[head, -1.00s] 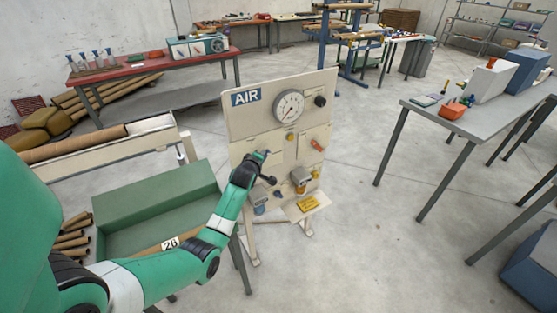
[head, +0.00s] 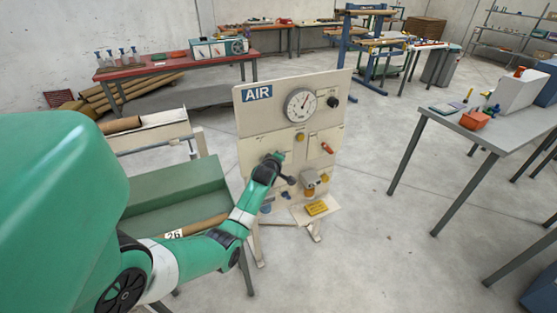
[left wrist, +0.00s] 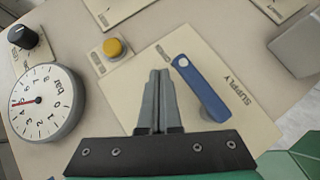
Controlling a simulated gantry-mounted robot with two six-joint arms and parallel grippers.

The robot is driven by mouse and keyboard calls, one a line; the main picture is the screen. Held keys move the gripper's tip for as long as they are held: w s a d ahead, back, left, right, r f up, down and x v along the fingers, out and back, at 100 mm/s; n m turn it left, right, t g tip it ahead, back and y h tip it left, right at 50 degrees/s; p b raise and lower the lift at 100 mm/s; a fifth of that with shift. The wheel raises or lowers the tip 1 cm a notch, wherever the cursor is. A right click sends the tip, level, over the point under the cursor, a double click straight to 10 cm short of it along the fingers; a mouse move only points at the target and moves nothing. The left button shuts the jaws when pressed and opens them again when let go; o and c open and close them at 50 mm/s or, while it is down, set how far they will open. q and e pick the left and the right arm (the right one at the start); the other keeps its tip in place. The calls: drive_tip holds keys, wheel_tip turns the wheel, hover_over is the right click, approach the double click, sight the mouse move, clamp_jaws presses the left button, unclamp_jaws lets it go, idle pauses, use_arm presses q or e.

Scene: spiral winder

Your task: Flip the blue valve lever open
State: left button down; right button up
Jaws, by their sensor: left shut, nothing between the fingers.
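The blue valve lever (left wrist: 202,88) lies on the plate marked SUPPLY (left wrist: 235,90) of the cream panel (head: 250,130). In the left wrist view it slants from upper left to its lower right end. My left gripper (left wrist: 158,73) is shut and empty. Its fingertips are just left of the lever in that view, with a visible gap between them. In the head view my left gripper (head: 277,159) is at the panel's left middle, below the AIR sign, and the lever cannot be made out there. My right gripper is not in view.
The panel also carries a pressure gauge (head: 300,105), a black knob (head: 333,101), a yellow button (left wrist: 115,47), a red lever (head: 327,148) and a yellow label (head: 316,208). A grey table (head: 480,130) stands right, with open floor between.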

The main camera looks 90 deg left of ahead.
use_arm(q)
drive_tip(key=shift+w+f, duration=0.1)
drive_tip(key=shift+f, duration=0.1)
drive_tip(key=shift+r, duration=0.1)
idle(0.4)
drive_tip(key=w+d+r+p, duration=0.2)
drive_tip(key=d+r+p, duration=0.4)
drive_tip(key=r, duration=0.5)
drive_tip(key=shift+w+d+p, duration=0.25)
drive_tip(key=shift+d+p, duration=0.05)
drive_tip(key=shift+p, duration=0.1)
